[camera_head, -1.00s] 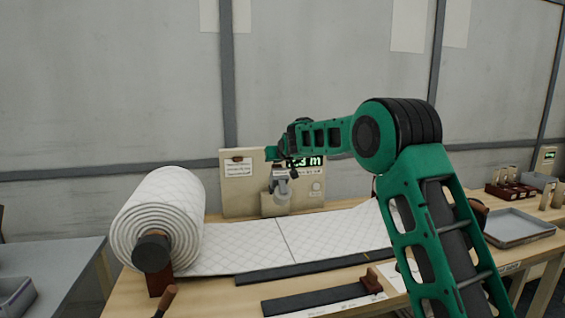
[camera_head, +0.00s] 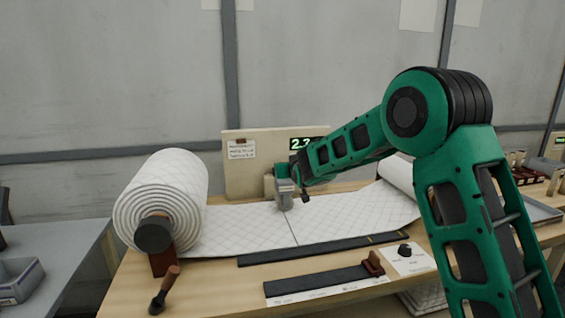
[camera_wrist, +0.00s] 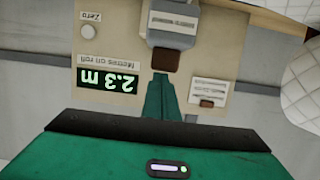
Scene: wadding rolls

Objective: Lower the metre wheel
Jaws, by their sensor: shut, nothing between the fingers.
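The metre wheel (camera_head: 285,192) is a grey piece on a beige mount at the front of the counter board. It hangs at the white quilted wadding (camera_head: 255,228); whether it touches the wadding I cannot tell. In the wrist view, which is upside down, the grey arm of the wheel (camera_wrist: 172,38) ends in a brown block (camera_wrist: 165,61). My gripper (camera_wrist: 161,76) is shut and empty, its green fingertips right at the brown block. In the head view my gripper (camera_head: 283,169) is at the top of the wheel, partly hiding it. Contact is unclear.
The counter board (camera_head: 238,178) stands behind, its display (camera_head: 302,143) reading 2.3 m. A big wadding roll (camera_head: 160,200) is at left, a second roll (camera_head: 397,174) at right. Dark bars (camera_head: 325,249) and a knob panel (camera_head: 405,258) lie in front.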

